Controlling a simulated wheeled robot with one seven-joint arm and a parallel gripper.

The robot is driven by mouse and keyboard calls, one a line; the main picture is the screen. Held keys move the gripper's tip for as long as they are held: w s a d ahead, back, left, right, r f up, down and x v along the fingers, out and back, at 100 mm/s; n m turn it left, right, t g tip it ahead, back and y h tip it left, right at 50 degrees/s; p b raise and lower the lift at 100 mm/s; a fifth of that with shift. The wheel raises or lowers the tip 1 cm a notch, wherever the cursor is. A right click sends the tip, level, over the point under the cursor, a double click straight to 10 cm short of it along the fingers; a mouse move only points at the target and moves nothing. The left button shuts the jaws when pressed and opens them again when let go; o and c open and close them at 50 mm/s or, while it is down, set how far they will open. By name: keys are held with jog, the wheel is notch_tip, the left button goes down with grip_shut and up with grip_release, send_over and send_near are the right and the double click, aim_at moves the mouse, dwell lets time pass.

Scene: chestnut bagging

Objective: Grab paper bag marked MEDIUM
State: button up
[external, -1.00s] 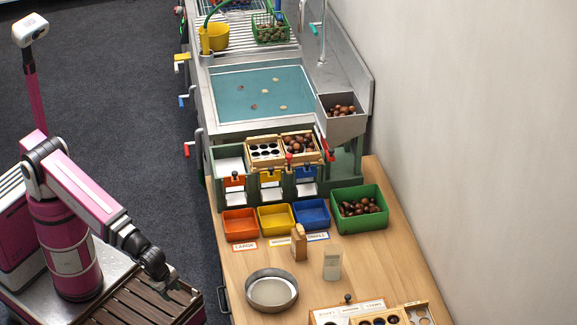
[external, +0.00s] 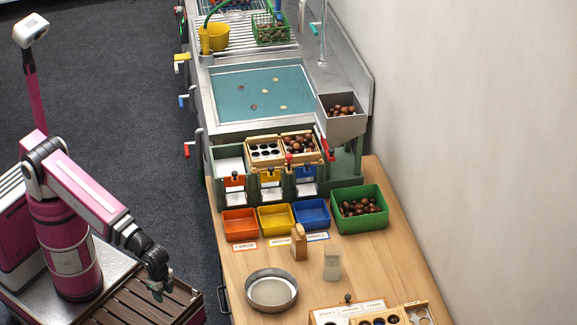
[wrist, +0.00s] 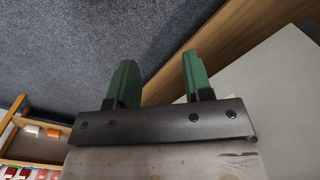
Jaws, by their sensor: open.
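My gripper (external: 157,291) hangs over the slatted deck of my base, left of the wooden table and apart from everything on it. In the wrist view, its two green fingers (wrist: 158,65) are spread with nothing between them. No bag with a readable MEDIUM mark shows. A small brown upright item (external: 299,243), perhaps a paper bag, stands on the table behind a pale upright item (external: 332,264); any print on them is too small to read.
Orange (external: 240,224), yellow (external: 276,219) and blue (external: 312,213) bins stand on the wooden table (external: 238,270), with label cards before them. A green bin of chestnuts (external: 375,192) is at their right. A round metal pan (external: 271,273) sits near the table's left edge.

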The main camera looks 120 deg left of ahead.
aim_at(298, 229)
jog(key=o, duration=0.9)
jog(key=shift+c, duration=0.2)
jog(key=w+a+r+m+t+y, duration=0.3)
jog(key=w+r+m, duration=0.3)
jog(key=w+r, duration=0.2)
jog(key=w+a+r+m+t+y, duration=0.3)
jog(key=w+a+r+m+t, duration=0.1)
jog(key=w+r, duration=0.4)
jog(key=w+a+r+m+t+y, duration=0.3)
jog(key=w+a+r+m, duration=0.2)
jog(key=w+r+m, duration=0.2)
jog(key=shift+w+a+r+m+t+y, duration=0.2)
jog(key=shift+w+r+m+t+y, duration=0.15)
jog(key=shift+w+r, duration=0.6)
jog(key=shift+w+a+r+m+t+y, duration=0.2)
jog(key=shift+w+a+m+y, duration=0.45)
jog(key=shift+w+a+m, duration=1.6)
jog(key=shift+w+a+r+m+t+y, duration=0.15)
jog(key=shift+w+a+m+y, duration=0.9)
jog(key=shift+a, duration=2.45)
jog(key=shift+w+a+r+m+t+y, duration=0.2)
jog(key=shift+w+a+m, duration=0.75)
jog(key=shift+w+a, duration=1.6)
